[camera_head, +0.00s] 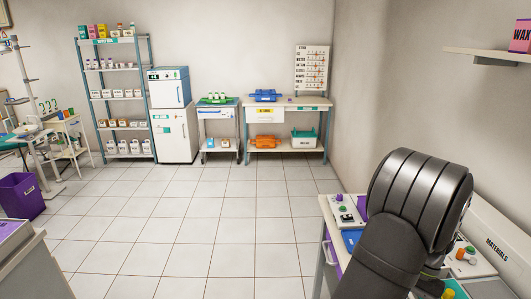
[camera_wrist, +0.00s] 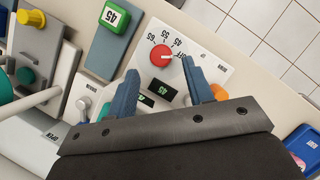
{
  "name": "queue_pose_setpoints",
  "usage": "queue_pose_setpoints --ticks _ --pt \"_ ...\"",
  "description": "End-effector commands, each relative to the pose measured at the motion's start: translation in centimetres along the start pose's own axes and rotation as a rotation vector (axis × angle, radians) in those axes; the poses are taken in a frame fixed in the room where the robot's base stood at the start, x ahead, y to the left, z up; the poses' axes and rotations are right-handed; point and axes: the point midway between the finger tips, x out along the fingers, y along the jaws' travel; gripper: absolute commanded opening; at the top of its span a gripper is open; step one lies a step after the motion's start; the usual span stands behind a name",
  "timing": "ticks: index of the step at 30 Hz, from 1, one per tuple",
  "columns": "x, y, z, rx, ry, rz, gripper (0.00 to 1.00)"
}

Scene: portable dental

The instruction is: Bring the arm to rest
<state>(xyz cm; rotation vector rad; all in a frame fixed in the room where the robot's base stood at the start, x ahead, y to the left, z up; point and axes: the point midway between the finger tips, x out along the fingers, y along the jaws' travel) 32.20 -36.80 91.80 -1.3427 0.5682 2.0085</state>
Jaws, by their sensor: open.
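In the wrist view my gripper (camera_wrist: 160,70) is open, with its two blue fingers apart and nothing between them that it holds. A red knob (camera_wrist: 161,55) on a white control panel (camera_wrist: 203,52) shows between and just beyond the fingertips; I cannot tell whether the fingers touch it. A small dark display with green digits (camera_wrist: 160,86) lies between the fingers. In the head view my dark arm stands over the bench at the lower right and hides much of it; the gripper's fingers cannot be made out there.
A materials box (camera_head: 496,243) stands right of my arm. A wall shelf (camera_head: 485,56) is above.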

Motion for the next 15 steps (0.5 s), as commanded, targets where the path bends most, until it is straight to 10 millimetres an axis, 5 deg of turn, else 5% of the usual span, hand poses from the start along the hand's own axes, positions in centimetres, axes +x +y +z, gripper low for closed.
queue_pose_setpoints --ticks 15 --pt "-10.4 0.0 0.0 0.0 0.004 0.0 0.47"
